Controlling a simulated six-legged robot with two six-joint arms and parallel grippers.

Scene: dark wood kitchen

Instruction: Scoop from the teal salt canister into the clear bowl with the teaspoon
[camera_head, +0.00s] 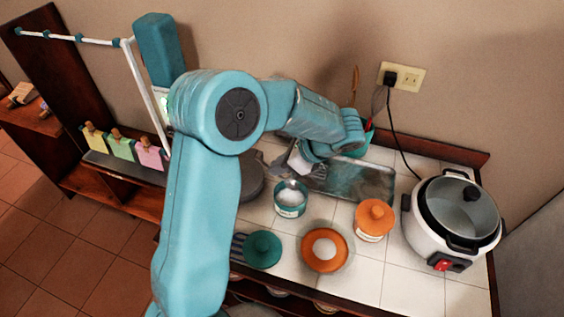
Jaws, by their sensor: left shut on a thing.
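The teal salt canister (290,211) stands open on the tiled counter, with white salt (291,196) inside. My left gripper (299,162) is above and behind it, shut on a thin thing that I take for the teaspoon. The spoon is mostly hidden by the gripper, and I cannot make out its bowl. In front and to the right of the canister, the clear bowl (349,262) shows as a pale rim around an orange round with a white patch in the middle. A teal lid (263,249) lies in front of the canister. My right gripper is not in view.
An orange-lidded canister (374,219) stands right of the bowl. A rice cooker (424,239) with a raised cord stands at the far right. A metal tray (367,184) and a teal utensil holder (358,150) are behind.

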